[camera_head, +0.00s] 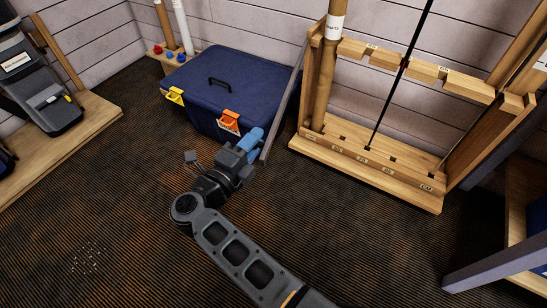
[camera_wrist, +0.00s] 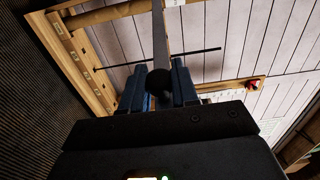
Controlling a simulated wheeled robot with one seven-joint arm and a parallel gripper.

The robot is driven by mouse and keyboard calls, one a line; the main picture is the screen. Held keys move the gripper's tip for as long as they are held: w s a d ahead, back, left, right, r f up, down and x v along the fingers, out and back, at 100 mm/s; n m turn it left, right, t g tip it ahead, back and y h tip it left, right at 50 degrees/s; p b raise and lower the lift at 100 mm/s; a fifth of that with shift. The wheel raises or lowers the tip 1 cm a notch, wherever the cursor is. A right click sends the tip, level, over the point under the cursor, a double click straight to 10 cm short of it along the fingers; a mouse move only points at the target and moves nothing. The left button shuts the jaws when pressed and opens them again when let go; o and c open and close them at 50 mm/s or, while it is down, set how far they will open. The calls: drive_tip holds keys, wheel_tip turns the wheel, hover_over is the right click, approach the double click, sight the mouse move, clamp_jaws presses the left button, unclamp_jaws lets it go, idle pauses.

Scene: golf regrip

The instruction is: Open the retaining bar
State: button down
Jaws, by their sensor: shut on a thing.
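The wooden club rack (camera_head: 365,175) stands against the wall at the right, with a notched top rail and labelled slots in its base. The retaining bar (camera_head: 285,100) is a long grey strip at the rack's left post, swung out to the left of the rack's front, which it does not cross. My gripper (camera_head: 252,142) has blue fingers, shut at the bar's near end. In the wrist view, a dark round knob (camera_wrist: 159,82) sits between the fingers, and the grey bar (camera_wrist: 160,40) runs away beyond it. The fingers partly hide the knob.
A blue lidded box (camera_head: 235,85) with orange and yellow latches stands just left of the bar. A thin dark shaft (camera_head: 400,75) stands in the rack. A golf bag (camera_head: 40,95) stands on a wooden platform at the far left. The carpet in front is clear.

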drive_tip(key=shift+m+g+h, duration=0.7)
drive_tip(key=shift+h, duration=0.1)
drive_tip(key=shift+w+a+f+b, duration=0.1)
drive_tip(key=shift+w+a+b, duration=0.3)
drive_tip(key=shift+a+b, duration=0.4)
drive_tip(key=shift+w+a+r+b, duration=0.1)
drive_tip(key=shift+w+a+b, duration=0.35)
drive_tip(key=shift+a+b, duration=0.3)
drive_tip(key=shift+w+a+f+b, duration=0.1)
drive_tip(key=shift+w+a+b, duration=0.3)
drive_tip(key=shift+a+b, duration=0.35)
drive_tip(key=c, duration=0.9)
unclamp_jaws()
drive_tip(key=shift+a, duration=0.1)
drive_tip(key=shift+o, duration=0.2)
drive_tip(key=p+v, duration=0.1)
drive_tip(key=v, duration=0.6)
drive_tip(key=shift+s+a, duration=0.25)
drive_tip(key=shift+s, duration=0.05)
